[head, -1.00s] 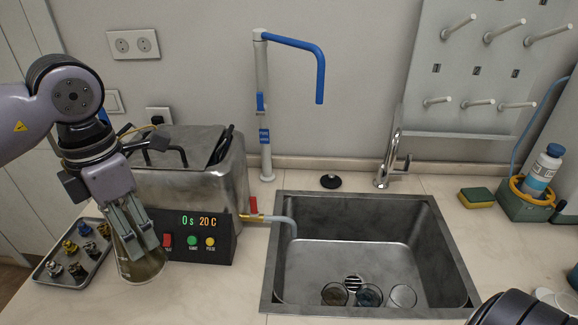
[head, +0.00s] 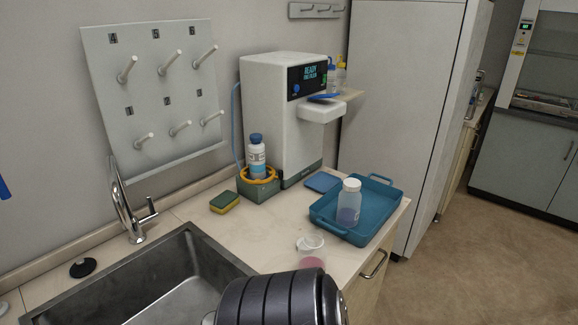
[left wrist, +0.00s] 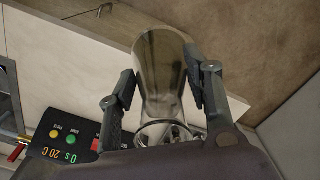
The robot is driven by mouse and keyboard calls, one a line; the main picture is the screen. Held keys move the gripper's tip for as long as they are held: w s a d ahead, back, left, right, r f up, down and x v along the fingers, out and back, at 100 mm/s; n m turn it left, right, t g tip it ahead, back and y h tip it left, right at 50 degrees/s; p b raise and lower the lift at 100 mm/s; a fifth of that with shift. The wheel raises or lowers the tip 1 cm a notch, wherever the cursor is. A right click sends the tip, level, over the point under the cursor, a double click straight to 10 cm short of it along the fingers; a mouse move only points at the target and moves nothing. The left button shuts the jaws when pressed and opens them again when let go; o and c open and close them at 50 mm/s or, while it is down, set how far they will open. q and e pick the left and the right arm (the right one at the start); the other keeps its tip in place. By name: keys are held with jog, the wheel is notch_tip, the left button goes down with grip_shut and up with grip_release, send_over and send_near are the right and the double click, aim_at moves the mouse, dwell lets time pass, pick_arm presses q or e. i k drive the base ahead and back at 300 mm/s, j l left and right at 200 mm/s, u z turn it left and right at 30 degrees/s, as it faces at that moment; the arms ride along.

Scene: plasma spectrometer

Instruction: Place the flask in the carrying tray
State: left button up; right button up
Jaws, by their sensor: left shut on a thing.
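The flask (left wrist: 158,62), clear conical glass, shows in the left wrist view between the two fingers of my left gripper (left wrist: 160,85), which is shut on it. The head view does not show this flask or my left gripper. A teal carrying tray (head: 336,230) with raised handles lies on the counter at the middle right of the head view. A translucent bottle with a white cap (head: 349,203) stands upright in it. My right gripper is not in view.
A small cup with pink contents (head: 311,254) stands before the tray. A white dispenser (head: 270,110), a blue-capped bottle (head: 256,155) and a sponge (head: 224,202) are left of it. The sink (head: 165,285) is at lower left. The control panel (left wrist: 68,138) shows in the wrist view.

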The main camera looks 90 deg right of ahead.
aim_at(366, 202)
jog(key=k+l+z, duration=0.15)
jog(key=k+z, duration=0.3)
jog(key=k, duration=0.15)
jog(key=z, duration=1.9)
